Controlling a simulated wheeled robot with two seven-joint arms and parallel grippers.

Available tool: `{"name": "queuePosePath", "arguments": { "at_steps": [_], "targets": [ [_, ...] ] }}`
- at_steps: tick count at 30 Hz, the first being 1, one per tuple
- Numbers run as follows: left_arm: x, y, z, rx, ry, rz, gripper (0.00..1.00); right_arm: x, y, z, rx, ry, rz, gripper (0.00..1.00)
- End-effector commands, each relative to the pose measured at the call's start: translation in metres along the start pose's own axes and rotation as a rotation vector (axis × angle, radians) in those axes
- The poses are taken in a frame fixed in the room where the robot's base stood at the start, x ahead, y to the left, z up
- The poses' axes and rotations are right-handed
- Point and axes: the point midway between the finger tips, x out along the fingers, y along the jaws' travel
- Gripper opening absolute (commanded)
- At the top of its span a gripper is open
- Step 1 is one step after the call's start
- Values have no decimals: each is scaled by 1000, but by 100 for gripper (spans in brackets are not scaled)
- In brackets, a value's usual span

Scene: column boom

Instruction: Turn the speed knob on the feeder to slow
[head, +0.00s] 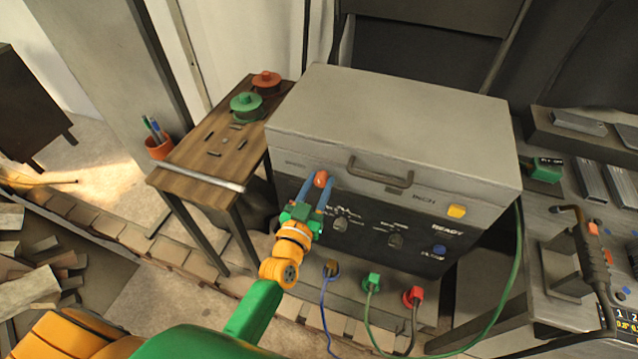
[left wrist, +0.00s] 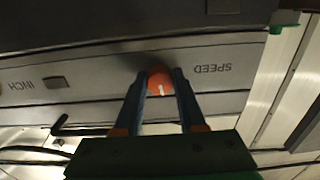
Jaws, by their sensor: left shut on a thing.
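The feeder (head: 390,130) is a large grey box with a dark front panel, standing in the middle of the head view. Its speed knob (head: 321,178) is orange-red and sits at the upper left of the front. In the left wrist view the knob (left wrist: 160,84) shows a white pointer mark, beside the upside-down word SPEED. My left gripper (head: 318,186) is shut on the knob, with one blue finger on each side; the fingers also show in the left wrist view (left wrist: 160,92). My right gripper is not in view.
The feeder front also has a handle (head: 380,172), a yellow button (head: 456,211), a blue button (head: 439,249) and coloured plugs with cables below. A wooden side table (head: 200,185) with green and red spools stands at left. A cluttered bench (head: 570,220) is at right.

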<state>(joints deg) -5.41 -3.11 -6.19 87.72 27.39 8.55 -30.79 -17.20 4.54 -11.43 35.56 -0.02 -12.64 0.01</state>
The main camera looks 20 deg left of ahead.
Motion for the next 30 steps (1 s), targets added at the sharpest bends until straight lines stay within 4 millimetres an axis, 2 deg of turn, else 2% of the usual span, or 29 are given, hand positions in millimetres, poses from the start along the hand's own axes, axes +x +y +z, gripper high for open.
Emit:
{"name": "queuePosePath", "arguments": {
  "at_steps": [8, 13, 30],
  "targets": [
    [0, 0, 0, -31, -1, 0, 0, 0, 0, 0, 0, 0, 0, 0],
    [0, 0, 0, -117, -1, 1, 0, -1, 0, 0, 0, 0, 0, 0],
    [0, 1, 0, -637, -1, 0, 0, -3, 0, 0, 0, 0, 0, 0]
  ]
}}
